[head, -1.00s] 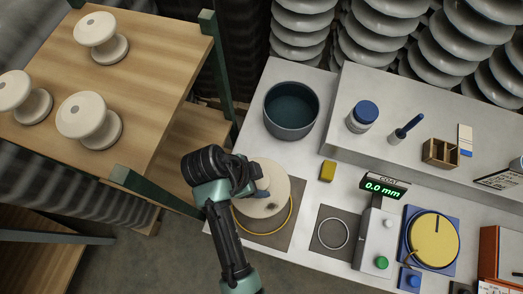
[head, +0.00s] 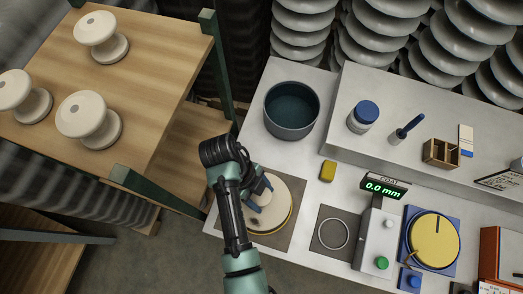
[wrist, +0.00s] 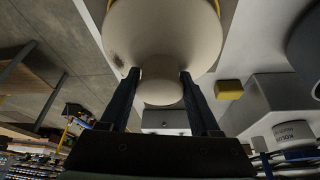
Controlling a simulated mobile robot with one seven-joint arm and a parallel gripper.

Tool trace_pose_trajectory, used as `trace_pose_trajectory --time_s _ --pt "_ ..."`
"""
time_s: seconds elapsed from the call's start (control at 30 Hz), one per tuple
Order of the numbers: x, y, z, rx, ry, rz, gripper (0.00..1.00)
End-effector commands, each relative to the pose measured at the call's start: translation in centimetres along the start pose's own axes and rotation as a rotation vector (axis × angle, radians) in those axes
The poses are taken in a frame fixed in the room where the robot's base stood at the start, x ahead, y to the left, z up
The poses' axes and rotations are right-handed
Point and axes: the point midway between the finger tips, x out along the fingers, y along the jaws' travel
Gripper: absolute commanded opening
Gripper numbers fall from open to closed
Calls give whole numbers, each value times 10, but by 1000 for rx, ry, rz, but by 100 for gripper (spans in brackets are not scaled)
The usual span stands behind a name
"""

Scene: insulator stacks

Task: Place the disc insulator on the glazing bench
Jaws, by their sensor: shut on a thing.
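The disc insulator (head: 279,204) is a cream disc with a dark smudge, over a grey mat (head: 295,188) on the white glazing bench (head: 262,120). A yellow ring edge shows along its lower rim. My gripper (head: 259,194) is shut on the insulator. In the wrist view the fingers of my gripper (wrist: 160,84) stand on both sides of the narrow part of the insulator (wrist: 165,35), below its wide disc. The disc covers most of the ring. I cannot tell whether it touches the mat.
A dark bowl (head: 291,111) stands behind the mat and a yellow block (head: 328,171) to its right. A gauge reading 0.0 mm (head: 383,186) and a yellow round plate (head: 433,236) are farther right. Several spool-shaped insulators (head: 88,118) stand on a wooden table (head: 155,65) at left.

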Motion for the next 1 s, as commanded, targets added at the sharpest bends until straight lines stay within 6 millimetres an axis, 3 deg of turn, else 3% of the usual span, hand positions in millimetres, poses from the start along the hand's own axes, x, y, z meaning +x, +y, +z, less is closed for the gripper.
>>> trace_pose_trajectory --time_s 0.5,0.9,0.93,1.0 --pt "40 -2 18 1 -1 -4 0" --pt "44 -2 19 1 -1 -4 0" --pt "46 0 19 0 -1 -2 67" --pt "45 0 19 0 -1 -2 79"
